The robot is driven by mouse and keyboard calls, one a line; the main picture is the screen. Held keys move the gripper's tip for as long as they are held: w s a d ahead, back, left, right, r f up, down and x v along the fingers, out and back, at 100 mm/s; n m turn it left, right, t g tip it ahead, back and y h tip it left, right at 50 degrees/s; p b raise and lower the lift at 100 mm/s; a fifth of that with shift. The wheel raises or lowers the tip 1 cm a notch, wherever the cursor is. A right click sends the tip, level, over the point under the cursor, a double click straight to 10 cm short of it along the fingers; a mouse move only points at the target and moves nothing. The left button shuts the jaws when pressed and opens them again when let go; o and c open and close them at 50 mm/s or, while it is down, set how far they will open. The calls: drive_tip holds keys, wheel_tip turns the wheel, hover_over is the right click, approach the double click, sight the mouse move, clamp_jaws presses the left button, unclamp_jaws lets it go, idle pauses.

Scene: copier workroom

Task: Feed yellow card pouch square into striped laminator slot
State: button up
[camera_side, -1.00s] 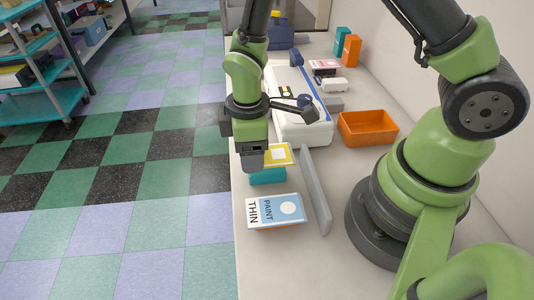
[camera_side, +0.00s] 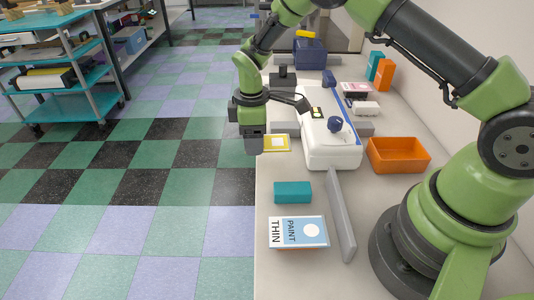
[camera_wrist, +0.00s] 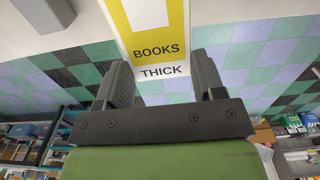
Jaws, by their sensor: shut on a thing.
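The yellow card pouch (camera_side: 277,144) has a white centre and lies roughly level at bench height, left of the laminator and apart from its front. My gripper (camera_side: 254,146) is shut on the pouch's left end, at the bench's left edge. In the wrist view, the pouch (camera_wrist: 158,38) reads "BOOKS" and "THICK", its white end between the two fingers of my gripper (camera_wrist: 162,82). The white laminator (camera_side: 334,154) has a blue stripe along its right side and a dark blue knob on top. I cannot make out its slot.
A teal block (camera_side: 292,193) stands nearer, with a blue-and-white "THIN PAINT" card (camera_side: 299,231) on an orange support before it. A long grey rail (camera_side: 341,215) runs toward the laminator's front. An orange bin (camera_side: 398,157) stands right. Dark and grey items sit behind the pouch.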

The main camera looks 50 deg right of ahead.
hover_over(276, 125)
drive_tip(key=w+a, duration=0.3)
drive_tip(key=a, duration=0.1)
drive_tip(key=shift+s+d+r, duration=0.1)
drive_tip(key=shift+d+r, duration=0.1)
drive_tip(key=shift+d, duration=0.05)
drive_tip(key=shift+d+r, duration=0.1)
drive_tip(key=shift+d, duration=0.25)
drive_tip(key=shift+f, duration=1.3)
drive_tip(key=shift+s+d, duration=0.8)
drive_tip(key=shift+d, duration=0.05)
drive_tip(key=shift+s+d+f, duration=0.1)
drive_tip(key=shift+s+d, duration=0.45)
